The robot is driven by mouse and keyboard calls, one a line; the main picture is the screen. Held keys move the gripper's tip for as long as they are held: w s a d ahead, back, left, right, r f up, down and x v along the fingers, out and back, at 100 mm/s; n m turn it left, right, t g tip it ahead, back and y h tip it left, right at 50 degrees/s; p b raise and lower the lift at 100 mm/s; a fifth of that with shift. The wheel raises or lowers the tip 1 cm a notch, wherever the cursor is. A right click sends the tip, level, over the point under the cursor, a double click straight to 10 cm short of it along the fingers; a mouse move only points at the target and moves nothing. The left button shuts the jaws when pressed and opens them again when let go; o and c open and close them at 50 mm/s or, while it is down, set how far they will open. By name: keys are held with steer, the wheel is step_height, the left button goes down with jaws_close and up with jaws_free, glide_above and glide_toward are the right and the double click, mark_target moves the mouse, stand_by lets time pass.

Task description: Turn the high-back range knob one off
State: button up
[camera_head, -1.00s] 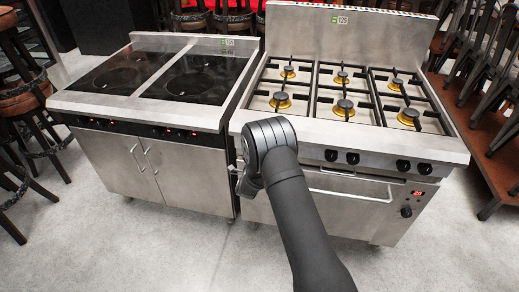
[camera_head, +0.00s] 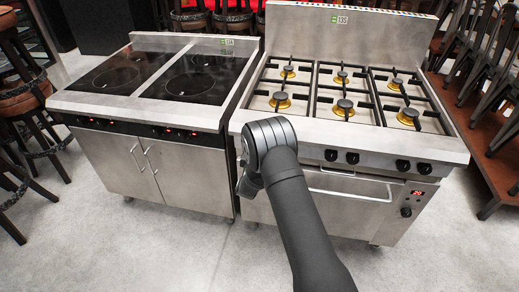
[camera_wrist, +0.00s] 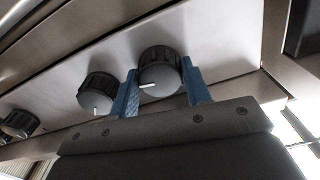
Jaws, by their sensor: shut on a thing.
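The high-back range (camera_head: 345,160) stands on the right in the head view. Several black knobs sit along its front panel, such as this pair of knobs (camera_head: 342,156) near the middle. In the wrist view, my gripper (camera_wrist: 162,74) has its two blue fingers on either side of a round dark knob (camera_wrist: 160,58) at the end of the row, shut on it. A white mark on this knob points left in the picture. My dark arm hides the held knob and the fingers in the head view.
A neighbouring knob (camera_wrist: 97,92) sits close beside one finger in the wrist view; its white mark points down. An oven handle (camera_head: 350,195) runs below the panel. An induction range (camera_head: 150,100) stands close on the left. Stacked chairs (camera_head: 485,60) are at the right.

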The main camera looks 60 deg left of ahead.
steer(key=n, duration=1.9)
steer(key=shift+r, duration=0.1)
steer(key=shift+n, duration=0.4)
steer(key=o, duration=1)
steer(key=v, duration=1.7)
steer(key=shift+s+d, duration=0.1)
steer(key=shift+d, duration=0.1)
steer(key=shift+a, duration=0.1)
